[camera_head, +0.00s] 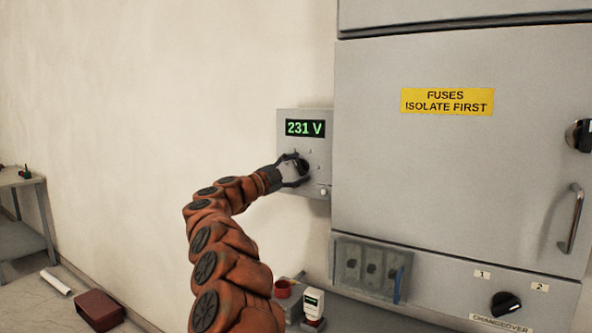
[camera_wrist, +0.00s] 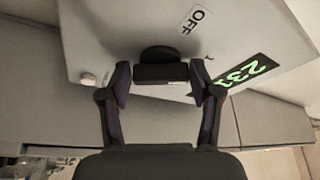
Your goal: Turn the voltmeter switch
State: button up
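The voltmeter box (camera_head: 318,150) is grey, hangs on the wall left of the big cabinet, and its display (camera_head: 305,128) reads 231 V in green. Its black switch knob (camera_head: 302,166) sits below the display; it also shows in the wrist view (camera_wrist: 160,70), near a label OFF. My gripper (camera_head: 296,170) is at the box, with its two fingers spread on either side of the knob. In the wrist view my gripper (camera_wrist: 159,80) has a finger close to each side of the knob; firm contact is not clear. The knob's pointer is hard to make out.
The large grey cabinet (camera_head: 430,170) stands right of the box, with a door handle (camera_head: 571,218) and a changeover knob (camera_head: 505,304). A small white button (camera_head: 323,191) is low on the box. The wall at left is bare.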

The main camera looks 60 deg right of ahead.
jog(key=shift+o, duration=1.4)
jog(key=shift+a, duration=0.1)
jog(key=v, duration=1.2)
